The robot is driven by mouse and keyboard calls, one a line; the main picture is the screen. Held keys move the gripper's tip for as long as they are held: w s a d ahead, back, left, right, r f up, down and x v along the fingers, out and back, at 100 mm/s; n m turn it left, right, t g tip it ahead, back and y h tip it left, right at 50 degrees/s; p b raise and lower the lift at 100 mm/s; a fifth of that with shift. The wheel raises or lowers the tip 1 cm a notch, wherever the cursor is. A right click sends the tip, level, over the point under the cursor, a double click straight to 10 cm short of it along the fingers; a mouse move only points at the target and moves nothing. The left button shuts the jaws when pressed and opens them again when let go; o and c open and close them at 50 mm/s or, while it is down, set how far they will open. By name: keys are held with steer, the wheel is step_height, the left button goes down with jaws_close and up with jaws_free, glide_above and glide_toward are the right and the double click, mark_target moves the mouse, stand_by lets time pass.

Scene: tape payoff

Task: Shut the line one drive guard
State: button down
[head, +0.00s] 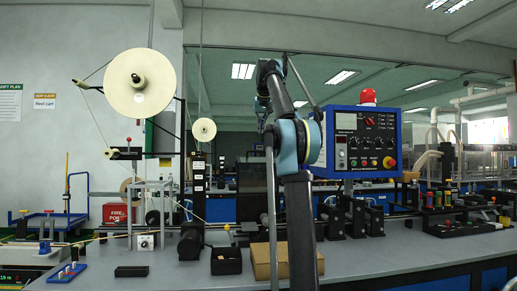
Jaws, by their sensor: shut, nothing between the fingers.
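A dark, smoky upright panel (252,190) stands on the bench just left of my arm. It may be the line one drive guard, but no label on it can be read. Its hinge is not clear, and my arm hides the area to its right. My gripper (262,124) hangs small and dark at the end of my raised arm, above the panel and apart from it. Its fingers are shut and hold nothing. Black roller or drive blocks (355,218) stand on the bench right of my arm.
A blue-framed control box (362,142) with a red beacon stands right of my arm. Large tape reels (139,83) hang at left.

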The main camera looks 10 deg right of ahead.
steer(key=w, duration=0.1)
glide_above(259, 158)
steer(key=w, duration=0.4)
steer(key=f, duration=0.7)
steer(key=shift+s+d, duration=0.15)
steer(key=shift+d, duration=0.05)
steer(key=shift+s+f, duration=0.6)
steer(key=shift+s, duration=0.15)
steer(key=shift+s+f, duration=0.2)
steer(key=shift+s, duration=0.25)
steer(key=shift+s+f, duration=0.2)
steer(key=shift+s, duration=0.25)
steer(key=shift+s+a, duration=0.1)
steer(key=shift+a, duration=0.05)
